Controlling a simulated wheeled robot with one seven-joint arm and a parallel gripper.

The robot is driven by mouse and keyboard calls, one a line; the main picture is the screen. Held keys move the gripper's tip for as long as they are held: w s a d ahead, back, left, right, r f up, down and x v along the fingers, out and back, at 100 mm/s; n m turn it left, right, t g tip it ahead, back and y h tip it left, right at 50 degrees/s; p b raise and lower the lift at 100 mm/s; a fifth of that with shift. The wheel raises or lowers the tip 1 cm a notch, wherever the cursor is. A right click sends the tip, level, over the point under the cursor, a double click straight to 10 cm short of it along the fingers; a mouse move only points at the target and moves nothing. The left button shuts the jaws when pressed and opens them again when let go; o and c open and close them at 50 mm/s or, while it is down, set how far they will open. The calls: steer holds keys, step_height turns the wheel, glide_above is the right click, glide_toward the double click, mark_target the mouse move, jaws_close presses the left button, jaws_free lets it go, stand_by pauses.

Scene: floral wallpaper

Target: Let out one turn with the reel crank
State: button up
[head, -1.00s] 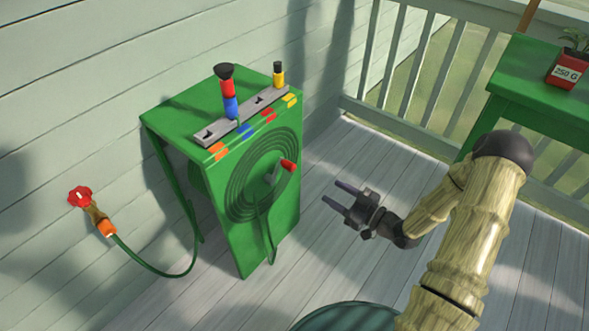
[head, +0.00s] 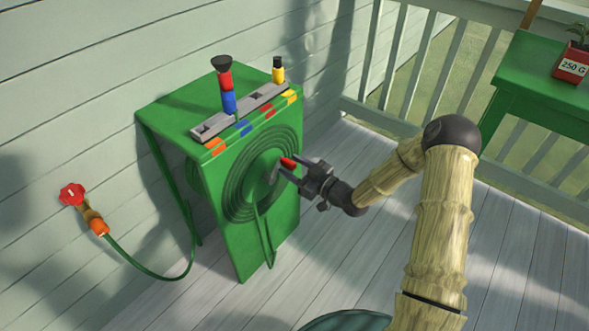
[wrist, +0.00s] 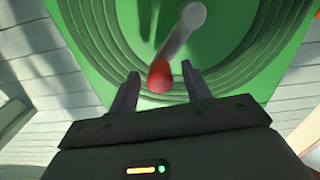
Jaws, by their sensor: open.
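The green hose reel (head: 248,190) is set in the front of a green cabinet (head: 225,235), with dark coiled rings around its face. Its crank has a grey arm and a red knob (head: 288,163). In the wrist view the grey crank arm (wrist: 182,30) runs from the hub at upper right down to the red knob (wrist: 160,76). My gripper (head: 290,172) is open at the crank. In the wrist view its two fingers (wrist: 163,92) stand on either side of the red knob, with gaps showing. Whether either finger touches the knob I cannot tell.
A red tap (head: 72,194) on the wall joins a green hose (head: 150,270) at the left. Coloured nozzle pieces (head: 227,88) stand in a grey rack (head: 240,112) on the cabinet. A green table (head: 540,85) with a red pot (head: 572,66) is at right. Floor is clear between.

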jaws_close()
stand_by(0.6)
